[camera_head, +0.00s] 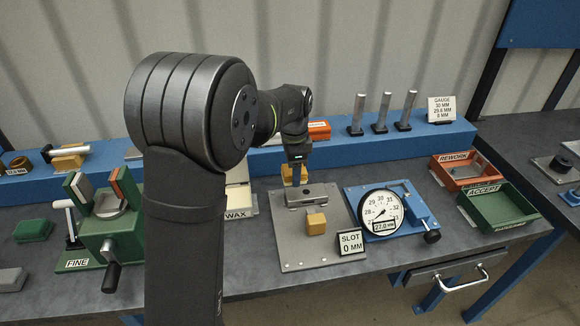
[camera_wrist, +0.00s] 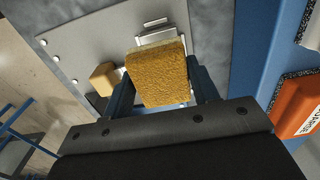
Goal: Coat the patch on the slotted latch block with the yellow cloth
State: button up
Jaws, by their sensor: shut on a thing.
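My gripper (camera_head: 294,174) is shut on the yellow cloth, a thick rough pad that fills the space between the fingers in the wrist view (camera_wrist: 157,78). In the head view only a small part of the cloth (camera_head: 287,174) shows. A grey metal block (camera_head: 318,193), apparently the slotted latch block, sits on the grey plate directly below or just beside the cloth. In the wrist view the block (camera_wrist: 155,36) shows partly past the far edge of the cloth. The cloth hides the rest, and I cannot make out the patch or tell whether the cloth touches the block.
A yellow-tan cube (camera_head: 316,224) stands on the plate (camera_head: 293,255) in front of the block, near the SLOT 0 MM sign (camera_head: 350,243). The dial gauge (camera_head: 380,212) is close on the right. The blue raised ledge (camera_head: 350,145) with upright pins runs behind.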

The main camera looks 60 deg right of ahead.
aim_at(293, 194)
notch_tip(293, 194, down, 6)
jog(key=shift+r, duration=0.1)
jog(key=shift+s+d+f, duration=0.35)
jog(key=shift+s+d, duration=0.35)
jog(key=shift+c, duration=0.3)
jog(key=shift+s+d+r, duration=0.1)
jog(key=shift+s+d, duration=1.75)
jog(key=shift+w+a, duration=2.65)
jog(key=shift+r, duration=4.05)
